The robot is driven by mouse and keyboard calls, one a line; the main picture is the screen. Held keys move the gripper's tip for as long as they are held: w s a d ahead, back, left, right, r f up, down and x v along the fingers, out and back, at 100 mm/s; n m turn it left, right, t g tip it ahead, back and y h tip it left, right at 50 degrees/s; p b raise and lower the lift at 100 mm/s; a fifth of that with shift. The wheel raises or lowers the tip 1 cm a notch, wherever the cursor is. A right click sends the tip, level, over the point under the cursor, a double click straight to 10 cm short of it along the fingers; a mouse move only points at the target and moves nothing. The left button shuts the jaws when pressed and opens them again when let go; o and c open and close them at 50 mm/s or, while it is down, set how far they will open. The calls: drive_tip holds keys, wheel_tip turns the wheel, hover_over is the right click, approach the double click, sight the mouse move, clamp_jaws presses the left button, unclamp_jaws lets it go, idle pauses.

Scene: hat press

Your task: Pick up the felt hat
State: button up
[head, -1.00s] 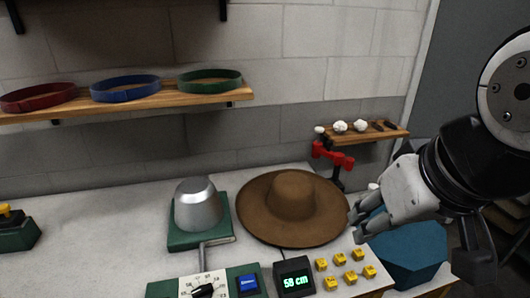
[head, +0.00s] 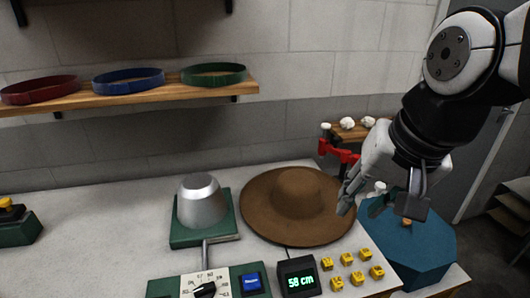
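The brown felt hat (head: 297,205) with a wide brim lies crown up on the pale worktop, right of the metal press block. My gripper (head: 352,200) is at the right edge of the hat's brim, pointing down, with its fingers overlapping the brim in the head view. I cannot tell whether it touches the brim. Its fingers look apart, with nothing between them that I can make out. The hat's right edge is partly hidden behind the fingers.
A silver hat block (head: 201,202) stands on a green base to the left. In front are a 58 cm display (head: 297,279) and several yellow blocks (head: 358,276). A blue octagonal box (head: 412,248) is at right, and a red clamp (head: 340,150) behind. A shelf (head: 140,93) holds bands.

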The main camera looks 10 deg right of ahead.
drive_tip(key=w+a+f+m+g+b, duration=0.1)
drive_tip(key=w+f+m+g+b, duration=0.15)
drive_tip(key=w+f+m, duration=0.6)
drive_tip(key=m+g+h+b, duration=0.1)
drive_tip(key=m+g+b, duration=0.15)
drive_tip(key=m, duration=0.35)
hover_over(303, 241)
drive_tip(key=s+a, duration=0.1)
drive_tip(key=s, duration=0.2)
wheel_tip(303, 241, down, 12)
drive_tip(key=shift+t, duration=0.3)
wheel_tip(303, 241, down, 8)
drive_tip(key=shift+a+f+b, duration=0.15)
drive_tip(key=shift+b, duration=0.3)
drive_tip(key=shift+w+d+f, duration=0.1)
drive_tip(key=shift+f, duration=1.25)
drive_tip(key=shift+w+d+f, duration=0.1)
drive_tip(key=shift+f, duration=1.2)
drive_tip(key=shift+c, duration=0.5)
